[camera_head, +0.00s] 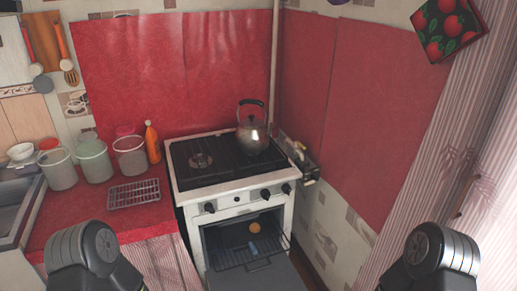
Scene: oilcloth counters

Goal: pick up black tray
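I cannot make out a black tray for certain. The open oven (212,240) of the white stove holds a dark wire rack (230,256) with a small orange-brown round thing (255,228) and a small blue thing (253,248) in the same space. Any tray in there is too dark and small to tell. Dark rounded parts of my two arms show at the bottom left and bottom right. Neither gripper is in view.
The oven door (268,278) hangs open at the front. A kettle (252,136) stands on the stove top (190,180). A wire rack (134,193), several canisters and an orange bottle (152,143) stand on the red counter (70,212). A curtain hangs at right.

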